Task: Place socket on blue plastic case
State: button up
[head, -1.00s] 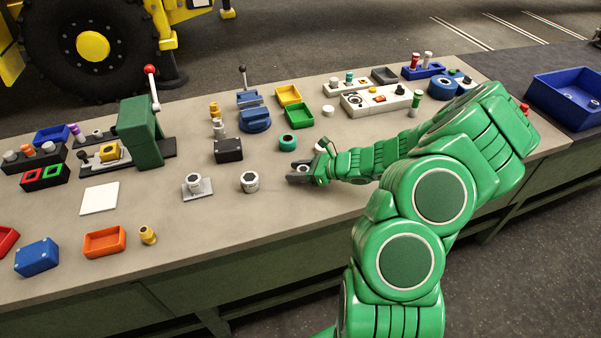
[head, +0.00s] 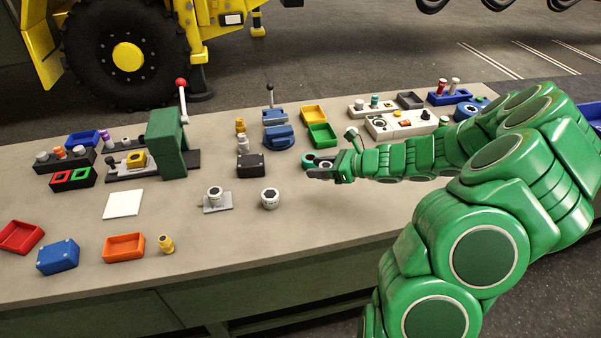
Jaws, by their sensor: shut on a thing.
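My gripper (head: 312,173) is over the middle of the workbench, its jaws pointing left. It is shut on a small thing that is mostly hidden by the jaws. I take it to be the socket, but its shape cannot be made out. A closed blue case (head: 58,257) lies at the front left of the bench, far to the left of my gripper. A larger blue bin (head: 592,113) shows in part at the right edge, behind my arm. I cannot tell for sure which of them is the task's case.
A teal ring (head: 309,160) is just behind my gripper, partly hidden. A white cylinder (head: 270,199) and a grey plate with a fitting (head: 216,202) stand front left of it. An orange tray (head: 124,247) and yellow fitting (head: 166,244) are beside the closed case. The front middle bench is clear.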

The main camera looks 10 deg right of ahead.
jog(key=shift+r, duration=0.2)
jog(key=w+a+r+n+g+y, duration=0.1)
jog(key=a+r+n+g, duration=0.15)
jog(key=a, duration=1.45)
jog(key=w+a+r+n+g+y, duration=0.1)
jog(key=a+n+g, duration=0.25)
jog(key=a, duration=1.45)
jog(key=s+a+r+n+g, duration=0.1)
jog(key=s+a+r+g, duration=0.1)
jog(key=s+a, duration=0.6)
jog(key=s+a+r+n+g, duration=0.15)
jog(key=s+a, duration=0.25)
jog(key=a, duration=0.8)
jog(key=s+a+r+n+g, duration=0.1)
jog(key=s+a+n+g, duration=0.1)
jog(key=s+a, duration=0.6)
send_over(47, 255)
jog(key=f, duration=0.8)
jog(key=shift+s+d+f, duration=0.15)
jog(key=shift+s+d, duration=0.15)
jog(key=shift+d, duration=0.05)
jog(key=shift+w+a+f, duration=0.35)
jog(key=shift+f, duration=0.25)
